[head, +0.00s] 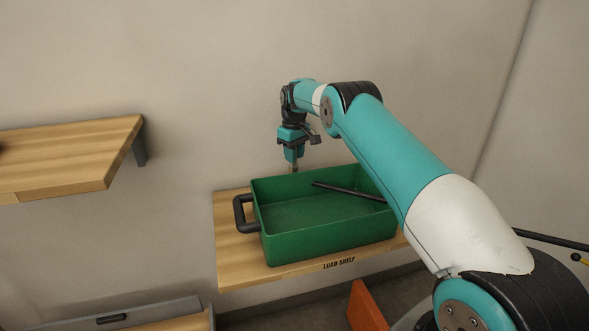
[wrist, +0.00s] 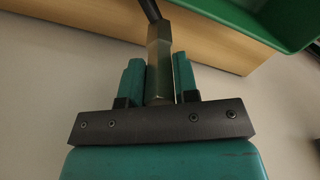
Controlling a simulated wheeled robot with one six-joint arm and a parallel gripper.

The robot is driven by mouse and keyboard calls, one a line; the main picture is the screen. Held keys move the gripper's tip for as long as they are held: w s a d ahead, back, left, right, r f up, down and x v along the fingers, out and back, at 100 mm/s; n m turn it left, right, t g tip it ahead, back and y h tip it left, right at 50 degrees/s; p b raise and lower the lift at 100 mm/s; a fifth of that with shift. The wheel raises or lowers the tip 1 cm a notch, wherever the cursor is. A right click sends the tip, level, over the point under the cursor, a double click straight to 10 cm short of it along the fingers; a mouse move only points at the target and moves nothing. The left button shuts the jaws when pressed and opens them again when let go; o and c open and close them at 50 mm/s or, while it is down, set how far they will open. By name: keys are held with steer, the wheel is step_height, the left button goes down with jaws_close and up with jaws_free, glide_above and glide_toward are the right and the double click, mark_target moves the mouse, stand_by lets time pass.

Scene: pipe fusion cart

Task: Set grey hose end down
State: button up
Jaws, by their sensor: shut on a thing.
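My gripper (wrist: 158,78) is shut on a metal hex fitting, the hose end (wrist: 159,52), in the wrist view. A dark hose (wrist: 150,10) runs from the fitting to the top edge of that view. In the head view my gripper (head: 294,156) points down by the back left part of a green crate (head: 330,247). The small fitting tip shows below the fingers there. I cannot tell whether it is over the crate or behind it. The hose's far course is hidden.
The crate, with a black handle (head: 240,214), stands on the wooden load shelf (head: 232,252). A dark rod or hose (head: 350,191) slants across the crate. Another wooden shelf (head: 70,160) is higher at the left. The shelf strip left of the crate is bare.

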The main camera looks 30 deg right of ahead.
mark_target(294, 166)
steer(key=shift+f+p, duration=0.45)
steer(key=shift+f, duration=2.1)
steer(key=shift+f, duration=0.15)
steer(key=o, duration=1)
